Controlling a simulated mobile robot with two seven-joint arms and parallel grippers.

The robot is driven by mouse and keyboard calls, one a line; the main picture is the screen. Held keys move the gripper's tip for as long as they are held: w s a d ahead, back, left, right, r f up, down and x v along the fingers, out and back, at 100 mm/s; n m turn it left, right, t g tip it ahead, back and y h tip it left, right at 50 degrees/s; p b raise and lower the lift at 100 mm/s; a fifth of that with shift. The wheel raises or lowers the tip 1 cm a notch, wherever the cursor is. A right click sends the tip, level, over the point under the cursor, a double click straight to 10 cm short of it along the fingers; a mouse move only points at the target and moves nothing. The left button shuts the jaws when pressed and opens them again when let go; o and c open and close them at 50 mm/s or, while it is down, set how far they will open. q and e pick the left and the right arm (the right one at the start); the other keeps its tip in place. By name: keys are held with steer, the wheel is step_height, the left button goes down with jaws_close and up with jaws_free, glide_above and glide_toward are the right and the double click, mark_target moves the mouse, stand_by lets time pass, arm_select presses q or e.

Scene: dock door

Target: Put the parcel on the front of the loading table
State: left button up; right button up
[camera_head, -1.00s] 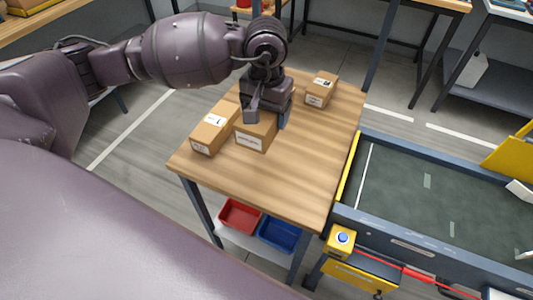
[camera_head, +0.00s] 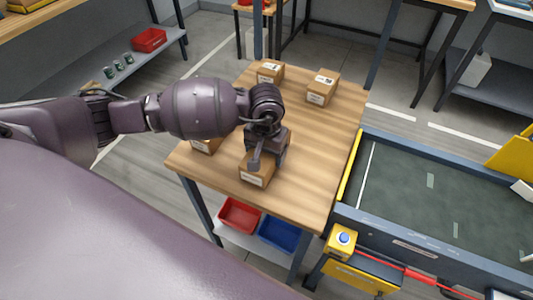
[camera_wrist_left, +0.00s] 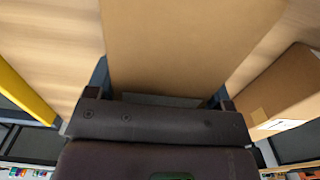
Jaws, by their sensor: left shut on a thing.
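My left gripper (camera_head: 268,158) is shut on a brown cardboard parcel (camera_head: 256,178) with a white label on its front face. The parcel is near the front of the wooden loading table (camera_head: 300,195). I cannot tell whether it touches the tabletop. In the left wrist view the parcel (camera_wrist_left: 190,45) fills the middle between the two fingers (camera_wrist_left: 165,92). My right gripper is not in view.
Another parcel (camera_head: 203,146) lies at the table's left edge, partly hidden by my left arm; two more, one right (camera_head: 322,88) and one left (camera_head: 270,72), stand at the back. Red (camera_head: 240,215) and blue (camera_head: 279,234) bins sit below. A conveyor (camera_head: 430,200) adjoins the right side.

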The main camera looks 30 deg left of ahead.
arm_select(q)
steer(key=shift+f, duration=0.35)
steer(key=shift+f, duration=0.1)
steer(key=o, duration=1.1)
